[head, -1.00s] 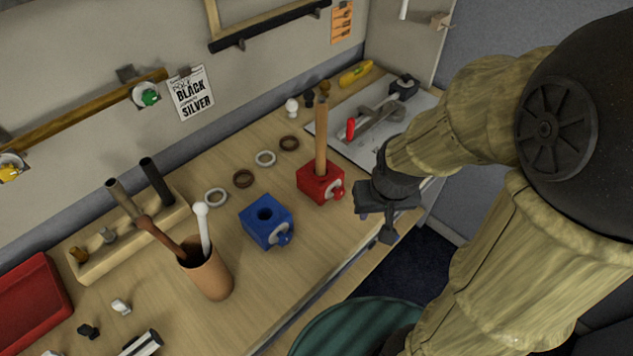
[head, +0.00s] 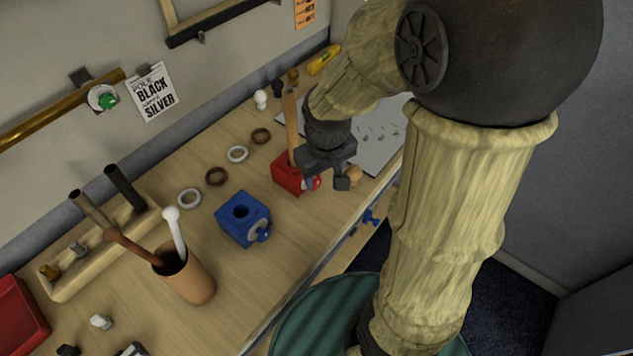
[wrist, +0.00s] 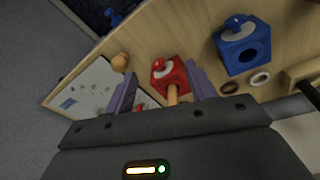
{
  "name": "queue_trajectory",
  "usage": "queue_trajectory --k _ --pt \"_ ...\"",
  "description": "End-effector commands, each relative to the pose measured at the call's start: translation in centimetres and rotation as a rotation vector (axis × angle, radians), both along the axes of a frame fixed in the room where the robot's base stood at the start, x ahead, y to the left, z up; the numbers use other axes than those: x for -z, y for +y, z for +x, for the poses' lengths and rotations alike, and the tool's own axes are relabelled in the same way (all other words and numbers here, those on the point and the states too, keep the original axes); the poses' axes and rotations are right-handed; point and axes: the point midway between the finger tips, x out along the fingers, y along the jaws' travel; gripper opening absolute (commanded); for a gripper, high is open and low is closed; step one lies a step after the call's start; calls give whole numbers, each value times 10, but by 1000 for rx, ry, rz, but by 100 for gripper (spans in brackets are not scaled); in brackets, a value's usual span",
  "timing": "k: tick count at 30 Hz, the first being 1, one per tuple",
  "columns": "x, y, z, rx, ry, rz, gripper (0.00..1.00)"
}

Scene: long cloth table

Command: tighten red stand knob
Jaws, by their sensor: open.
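The red stand (head: 289,178) is a red block on the wooden table, with a wooden pole (head: 291,125) standing upright in it. Its red knob (head: 314,183) is on the side facing the table's front edge. My gripper (head: 326,184) is beside the stand at the knob's side and partly hides the stand. In the wrist view the open fingers of my gripper (wrist: 158,90) appear on either side of the red stand (wrist: 175,83). The red knob (wrist: 159,64) shows there on a pale round plate. I cannot tell whether a finger touches it.
A blue stand (head: 243,220) with a blue knob is left of the red one. Several rings lie behind. A brown cup (head: 186,279) with sticks stands front left. A grey tool sheet (head: 374,135) lies right, partly hidden by my arm.

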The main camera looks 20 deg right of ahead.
Motion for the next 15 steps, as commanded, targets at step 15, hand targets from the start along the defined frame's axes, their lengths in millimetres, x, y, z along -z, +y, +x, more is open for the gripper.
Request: queue_trajectory --k 15 --pt "-5 17 79 -370 96 -175 56"
